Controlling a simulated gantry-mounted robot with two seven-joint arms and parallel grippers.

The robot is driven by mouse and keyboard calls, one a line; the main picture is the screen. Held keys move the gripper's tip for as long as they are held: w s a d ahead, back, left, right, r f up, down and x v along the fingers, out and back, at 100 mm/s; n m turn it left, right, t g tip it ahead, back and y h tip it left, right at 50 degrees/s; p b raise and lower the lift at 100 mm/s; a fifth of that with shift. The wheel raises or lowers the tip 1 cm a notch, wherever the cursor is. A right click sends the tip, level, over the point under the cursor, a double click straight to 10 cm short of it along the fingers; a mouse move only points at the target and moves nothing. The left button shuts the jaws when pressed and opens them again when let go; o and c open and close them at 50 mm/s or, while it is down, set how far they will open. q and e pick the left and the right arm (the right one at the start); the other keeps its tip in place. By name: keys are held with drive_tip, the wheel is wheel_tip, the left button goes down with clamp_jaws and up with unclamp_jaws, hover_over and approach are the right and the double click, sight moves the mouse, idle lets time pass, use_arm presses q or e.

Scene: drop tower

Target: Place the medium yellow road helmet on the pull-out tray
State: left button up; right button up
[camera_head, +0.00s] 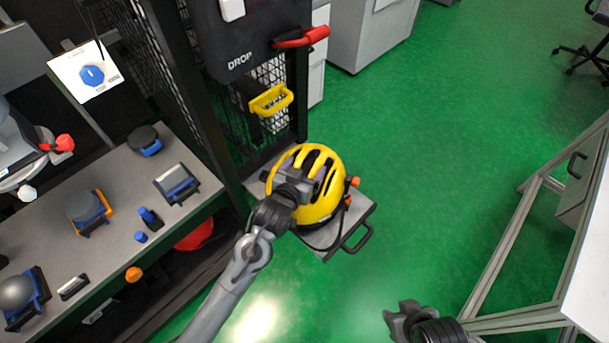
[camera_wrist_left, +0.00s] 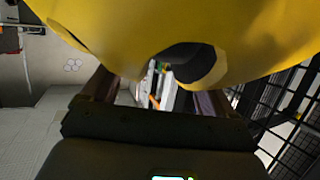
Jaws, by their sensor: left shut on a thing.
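The yellow road helmet (camera_head: 325,200), with dark vents, is over the grey pull-out tray (camera_head: 358,222) at the foot of the drop tower. I cannot tell whether it rests on the tray or hangs just above it. My left gripper (camera_head: 298,184) is shut on the helmet at its left side, and the arm hides part of the shell. In the left wrist view the helmet (camera_wrist_left: 220,30) fills the top, close against the fingers of my left gripper (camera_wrist_left: 155,100). My right gripper (camera_head: 395,318) is low in the head view, away from the tray; its finger opening is unclear.
The black tower has a yellow handle (camera_head: 271,99) and a red lever (camera_head: 303,37) above the tray. A grey bench (camera_head: 110,215) with several blue-trimmed fixtures stands at left. A red helmet-like object (camera_head: 195,236) is under it. A white-topped table (camera_head: 590,270) stands right. Green floor between is clear.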

use_arm(q)
wheel_tip(320, 180, down, 2)
drive_tip(key=shift+b, duration=0.3)
use_arm(e)
drive_tip(key=shift+f, duration=0.7)
use_arm(q)
drive_tip(key=o, duration=1.4)
drive_tip(key=shift+f, duration=0.15)
drive_tip(key=shift+o, duration=0.2)
